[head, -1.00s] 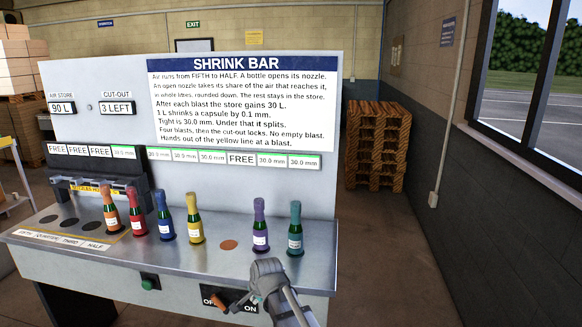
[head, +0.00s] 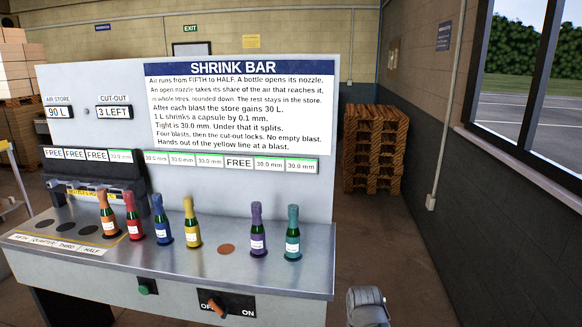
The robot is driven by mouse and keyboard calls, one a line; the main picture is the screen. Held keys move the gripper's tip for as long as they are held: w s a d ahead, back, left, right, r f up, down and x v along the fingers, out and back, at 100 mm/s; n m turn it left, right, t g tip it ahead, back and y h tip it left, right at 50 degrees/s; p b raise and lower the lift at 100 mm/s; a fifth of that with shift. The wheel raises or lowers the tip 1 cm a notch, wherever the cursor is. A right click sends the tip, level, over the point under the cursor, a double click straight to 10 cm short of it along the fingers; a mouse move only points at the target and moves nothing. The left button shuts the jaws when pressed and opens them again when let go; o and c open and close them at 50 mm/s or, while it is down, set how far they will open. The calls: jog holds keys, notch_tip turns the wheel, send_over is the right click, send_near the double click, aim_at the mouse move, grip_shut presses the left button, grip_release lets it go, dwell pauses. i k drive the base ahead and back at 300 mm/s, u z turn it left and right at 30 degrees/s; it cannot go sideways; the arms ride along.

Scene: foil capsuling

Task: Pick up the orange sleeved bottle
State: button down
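The orange sleeved bottle (head: 107,216) stands upright at the left end of the bottle row, on the HALF spot beside the dark empty spots. A red sleeved bottle (head: 133,217) stands just to its right. Part of my arm or gripper (head: 367,308) shows at the bottom, right of the bench and far from the orange bottle. Its fingers cannot be made out, and nothing is seen held.
Blue (head: 161,220), yellow (head: 192,223), purple (head: 257,230) and teal (head: 292,233) bottles stand along the steel bench (head: 200,262). An empty copper-coloured spot (head: 226,249) lies between yellow and purple. A nozzle housing (head: 95,170) stands behind the left spots. An OFF/ON lever (head: 217,307) is on the front.

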aim_at(108, 218)
jog(key=u, duration=1.15)
jog(key=i, duration=1.8)
jog(key=u, duration=0.4)
